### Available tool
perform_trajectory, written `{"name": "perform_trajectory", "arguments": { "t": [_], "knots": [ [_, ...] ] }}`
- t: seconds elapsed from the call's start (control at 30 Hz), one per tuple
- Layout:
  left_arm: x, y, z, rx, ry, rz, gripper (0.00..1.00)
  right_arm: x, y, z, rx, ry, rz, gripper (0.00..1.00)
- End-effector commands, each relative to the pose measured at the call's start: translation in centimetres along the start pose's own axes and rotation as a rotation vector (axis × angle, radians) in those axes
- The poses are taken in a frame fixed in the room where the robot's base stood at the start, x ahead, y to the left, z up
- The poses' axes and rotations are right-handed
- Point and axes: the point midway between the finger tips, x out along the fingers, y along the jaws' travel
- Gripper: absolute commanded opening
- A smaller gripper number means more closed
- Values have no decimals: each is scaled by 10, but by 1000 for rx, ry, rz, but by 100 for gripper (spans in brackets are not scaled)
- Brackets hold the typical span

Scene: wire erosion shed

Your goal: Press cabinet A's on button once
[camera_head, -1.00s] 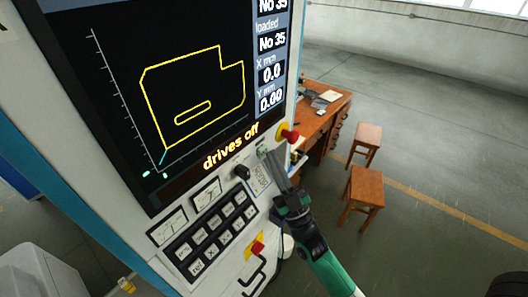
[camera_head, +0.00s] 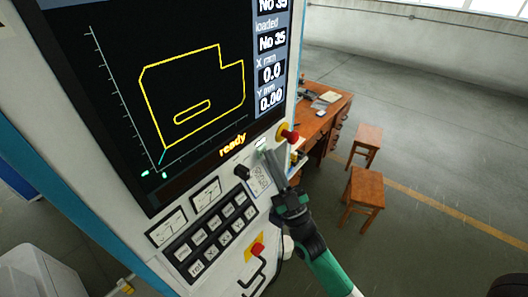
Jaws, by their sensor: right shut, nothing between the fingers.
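The cabinet (camera_head: 118,232) fills the left of the view, with a dark screen (camera_head: 110,110) showing a yellow outline and the word "ready". A small pale green button (camera_head: 261,143), looking lit, sits on the panel below the screen's right end. My right gripper (camera_head: 268,155) is shut and empty, its fingertips just below the button. I cannot tell whether they touch it. The cabinet's letter is not readable here. My left gripper is not in view.
A red mushroom button (camera_head: 289,136) on a yellow base is right beside the fingertips. A black knob (camera_head: 242,172), keypad (camera_head: 211,237) and red-knobbed switch (camera_head: 257,249) are nearby. A desk (camera_head: 318,122) and two stools (camera_head: 364,188) stand behind; open floor lies to the right.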

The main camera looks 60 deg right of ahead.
Motion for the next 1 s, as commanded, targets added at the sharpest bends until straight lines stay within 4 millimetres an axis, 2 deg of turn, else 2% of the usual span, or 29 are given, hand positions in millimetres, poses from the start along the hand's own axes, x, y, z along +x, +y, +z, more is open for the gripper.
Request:
{"name": "perform_trajectory", "arguments": {
  "t": [0.3, 0.67, 1.0],
  "knots": [
    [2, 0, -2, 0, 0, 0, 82, -10, 8, -8, -1, 0, 0, 0],
    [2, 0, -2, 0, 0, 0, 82, -12, 9, -9, 0, 0, 1, 0],
    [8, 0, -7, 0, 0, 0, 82, -34, 26, -25, -2, -2, 1, 0]
  ]
}}
